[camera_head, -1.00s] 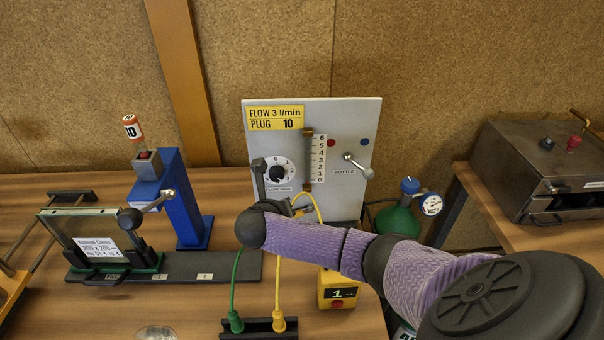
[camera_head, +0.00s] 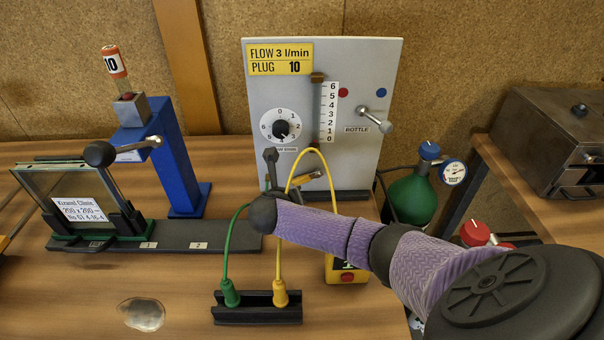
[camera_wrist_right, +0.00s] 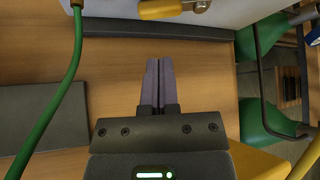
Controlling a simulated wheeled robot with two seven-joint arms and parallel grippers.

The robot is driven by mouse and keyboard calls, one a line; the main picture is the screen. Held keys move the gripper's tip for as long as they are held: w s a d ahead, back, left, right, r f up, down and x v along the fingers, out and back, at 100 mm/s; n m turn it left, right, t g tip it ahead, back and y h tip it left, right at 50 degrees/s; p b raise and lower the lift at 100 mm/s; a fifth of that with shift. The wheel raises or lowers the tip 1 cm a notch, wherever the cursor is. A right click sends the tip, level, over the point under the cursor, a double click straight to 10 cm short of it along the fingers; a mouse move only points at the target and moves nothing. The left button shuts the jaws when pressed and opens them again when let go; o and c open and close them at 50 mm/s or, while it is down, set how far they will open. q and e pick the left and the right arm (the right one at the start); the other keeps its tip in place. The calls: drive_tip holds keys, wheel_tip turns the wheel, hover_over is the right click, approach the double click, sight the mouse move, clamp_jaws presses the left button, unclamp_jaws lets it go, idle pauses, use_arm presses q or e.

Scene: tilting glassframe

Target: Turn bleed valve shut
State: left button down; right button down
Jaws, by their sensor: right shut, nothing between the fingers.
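A brass valve lever (camera_head: 306,178), which looks like the bleed valve, sits low on the front of the grey panel (camera_head: 365,75). It also shows at the top edge of the right wrist view (camera_wrist_right: 165,8), partly cut off by the frame. My right gripper (camera_head: 270,155) is in front of the panel, left of the lever and below the dial. In the wrist view its fingers (camera_wrist_right: 158,62) are together and empty, pointing toward the panel's foot and apart from the lever. My left gripper is not in view.
Green (camera_head: 229,290) and yellow (camera_head: 280,290) cables rise from a black socket block close to my right wrist. A green bottle (camera_head: 410,198) stands right of the panel. The blue stand (camera_head: 182,165) and framed glass (camera_head: 80,200) are at the left.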

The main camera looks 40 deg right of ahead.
sight(298, 182)
drive_tip(key=b+x, duration=0.4)
drive_tip(key=x, duration=0.3)
drive_tip(key=shift+s+a+f, duration=0.1)
drive_tip(key=shift+a+f, duration=0.1)
drive_tip(key=shift+d+f, duration=0.15)
drive_tip(key=shift+d, duration=0.1)
drive_tip(key=shift+w+d, duration=0.25)
drive_tip(key=shift+w, duration=0.05)
drive_tip(key=r+m+t+y+p, duration=0.1)
drive_tip(key=p, duration=0.1)
drive_tip(key=r+m+y+p, duration=0.1)
drive_tip(key=p, duration=0.2)
drive_tip(key=shift+w+a+r+t+y+p, duration=0.2)
drive_tip(key=shift+a+r+t+y+p, duration=0.15)
drive_tip(key=shift+t+y, duration=0.05)
drive_tip(key=shift+f+m, duration=0.1)
drive_tip(key=shift+m, duration=0.2)
drive_tip(key=shift+w+f, duration=0.1)
drive_tip(key=shift+f, duration=0.05)
